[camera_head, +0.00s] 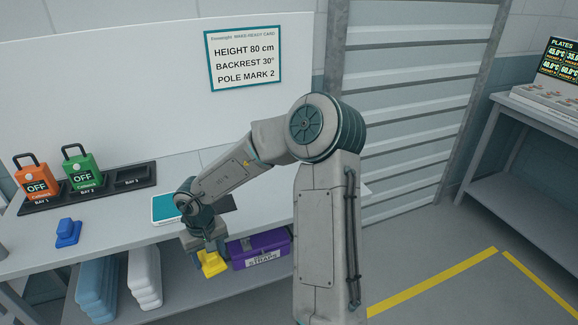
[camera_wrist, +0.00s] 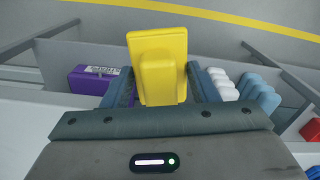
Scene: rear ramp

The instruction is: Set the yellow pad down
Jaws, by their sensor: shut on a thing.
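The yellow pad (camera_head: 211,264) is a small block with a flat, wider face. My gripper (camera_head: 207,248) is shut on it, with the pad below the fingers. In the wrist view the yellow pad (camera_wrist: 158,50) sits between the two dark fingers of my gripper (camera_wrist: 160,88), and its far part sticks out past them. In the head view the pad shows just in front of the worktop's front edge, beside the purple straps box (camera_head: 260,249). I see no surface touching the pad from below. My wrist hides part of the worktop (camera_head: 120,240).
A blue block (camera_head: 68,232) stands on the worktop's left. Behind it a black bay tray (camera_head: 133,181) holds orange (camera_head: 36,180) and green (camera_head: 82,168) OFF-marked blocks; bay 3 looks empty. White (camera_head: 145,278) and blue stacks sit below.

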